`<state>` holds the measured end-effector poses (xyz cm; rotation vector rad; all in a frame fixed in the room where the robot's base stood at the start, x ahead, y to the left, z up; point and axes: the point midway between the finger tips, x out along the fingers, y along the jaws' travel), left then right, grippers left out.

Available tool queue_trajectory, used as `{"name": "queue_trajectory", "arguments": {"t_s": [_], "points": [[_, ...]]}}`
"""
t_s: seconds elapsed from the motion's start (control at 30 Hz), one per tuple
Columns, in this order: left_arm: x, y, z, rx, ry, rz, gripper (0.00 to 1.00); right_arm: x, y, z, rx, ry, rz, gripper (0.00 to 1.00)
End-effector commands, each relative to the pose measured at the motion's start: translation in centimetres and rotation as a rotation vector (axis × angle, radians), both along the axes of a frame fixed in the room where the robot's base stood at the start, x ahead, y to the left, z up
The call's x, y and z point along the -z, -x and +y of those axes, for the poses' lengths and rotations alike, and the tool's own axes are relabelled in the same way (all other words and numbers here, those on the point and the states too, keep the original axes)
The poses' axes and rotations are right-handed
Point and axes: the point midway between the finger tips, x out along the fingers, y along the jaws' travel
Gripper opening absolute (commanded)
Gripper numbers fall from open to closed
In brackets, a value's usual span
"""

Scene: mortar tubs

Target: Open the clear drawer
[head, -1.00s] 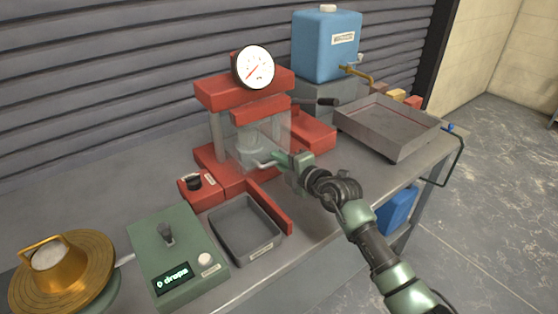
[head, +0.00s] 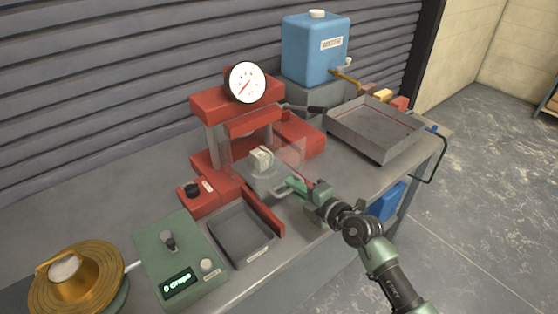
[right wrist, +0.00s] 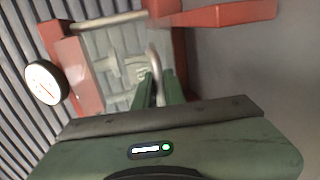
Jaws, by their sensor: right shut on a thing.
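The clear drawer (head: 264,178) sits in the front of the red press (head: 204,104), drawn partway out toward the bench's front edge. A pale block (head: 262,158) stands in it. My right gripper (head: 296,186) is shut on the drawer's grey bar handle (head: 284,190). In the right wrist view, the green fingers (right wrist: 160,88) close around the handle (right wrist: 154,62), with the clear drawer (right wrist: 112,75) beyond. My left gripper is not in view.
A grey tray (head: 240,262) and a green scale (head: 150,250) lie to the left of the drawer. A large metal pan (head: 378,150) and a blue tank (head: 312,55) stand to the right and behind. The floor at right is clear.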

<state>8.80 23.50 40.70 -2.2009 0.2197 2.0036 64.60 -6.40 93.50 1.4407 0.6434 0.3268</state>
Motion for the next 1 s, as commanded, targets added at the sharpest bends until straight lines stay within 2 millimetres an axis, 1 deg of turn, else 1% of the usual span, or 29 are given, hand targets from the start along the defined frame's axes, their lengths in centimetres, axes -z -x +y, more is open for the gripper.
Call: {"name": "queue_trajectory", "arguments": {"t_s": [0.03, 0.1, 0.2, 0.3, 0.57, 0.6, 0.63, 0.67, 1.0], "points": [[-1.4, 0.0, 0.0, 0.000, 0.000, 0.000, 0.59, -0.3, 1.2, -0.8, 0.000, 0.003, 0.009, 0.00], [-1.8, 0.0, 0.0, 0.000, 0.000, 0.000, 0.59, -0.1, 2.3, -1.6, -0.001, 0.003, 0.008, 0.00], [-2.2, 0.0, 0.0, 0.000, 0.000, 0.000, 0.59, 0.0, 3.2, -2.2, -0.001, 0.001, 0.004, 0.00], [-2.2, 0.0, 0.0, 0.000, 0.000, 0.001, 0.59, 0.1, 3.5, -2.4, -0.001, 0.002, 0.001, 0.00], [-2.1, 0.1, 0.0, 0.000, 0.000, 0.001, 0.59, 0.1, 3.4, -2.4, -0.001, 0.001, 0.000, 0.00], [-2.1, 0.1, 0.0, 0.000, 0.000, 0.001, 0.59, 0.1, 3.4, -2.4, -0.001, 0.001, 0.000, 0.22], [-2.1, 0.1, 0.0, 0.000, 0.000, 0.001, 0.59, 0.1, 3.4, -2.4, 0.000, 0.001, 0.000, 0.30], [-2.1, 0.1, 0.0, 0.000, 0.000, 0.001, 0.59, 0.1, 3.4, -2.4, 0.000, 0.001, 0.000, 0.33], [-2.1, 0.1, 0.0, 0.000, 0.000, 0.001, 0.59, 0.0, 3.6, -2.6, 0.001, 0.001, -0.001, 0.33]]}}
